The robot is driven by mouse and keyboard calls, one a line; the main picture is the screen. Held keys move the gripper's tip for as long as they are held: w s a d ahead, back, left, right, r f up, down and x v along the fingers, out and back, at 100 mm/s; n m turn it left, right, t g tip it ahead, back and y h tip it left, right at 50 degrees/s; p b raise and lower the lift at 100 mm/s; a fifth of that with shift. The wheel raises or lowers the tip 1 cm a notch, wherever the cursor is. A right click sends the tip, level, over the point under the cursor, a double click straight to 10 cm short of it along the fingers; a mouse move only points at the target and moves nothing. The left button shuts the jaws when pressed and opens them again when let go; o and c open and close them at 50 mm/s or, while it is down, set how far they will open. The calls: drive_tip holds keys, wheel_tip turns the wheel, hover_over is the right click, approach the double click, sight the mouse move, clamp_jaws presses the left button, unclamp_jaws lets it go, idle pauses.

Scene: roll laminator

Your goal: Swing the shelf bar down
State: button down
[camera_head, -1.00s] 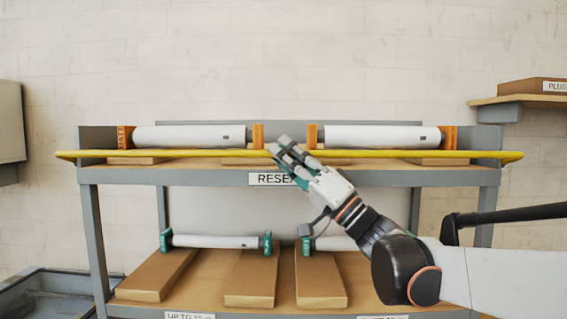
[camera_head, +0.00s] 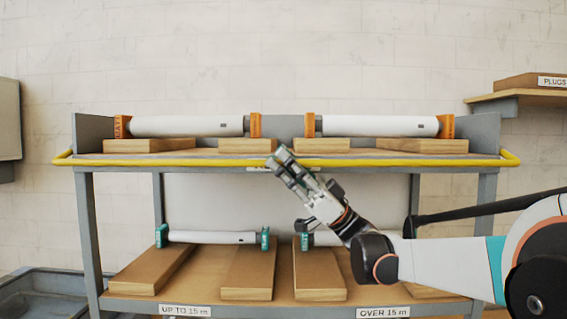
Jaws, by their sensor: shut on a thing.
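The yellow shelf bar (camera_head: 420,162) runs across the front of the upper shelf, with its bent ends at the shelf's two sides. It sits at about the height of the shelf's front edge, below the rolls. My gripper (camera_head: 281,160) is at the middle of the bar, shut on it, with the arm reaching in from the lower right. The fingers hide a short piece of the bar.
Two white rolls with orange ends (camera_head: 187,126) (camera_head: 380,126) lie on wooden blocks on the upper shelf (camera_head: 130,156). The lower shelf (camera_head: 225,302) holds rolls with green ends and several wooden blocks. A wall shelf (camera_head: 520,97) is at right; a grey bin (camera_head: 40,295) is at lower left.

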drive_tip(key=shift+f+n+g, duration=0.15)
drive_tip(key=shift+n+g, duration=0.45)
drive_tip(key=shift+g, duration=0.1)
drive_tip(key=c, duration=1.6)
unclamp_jaws()
drive_tip(key=v, duration=1.2)
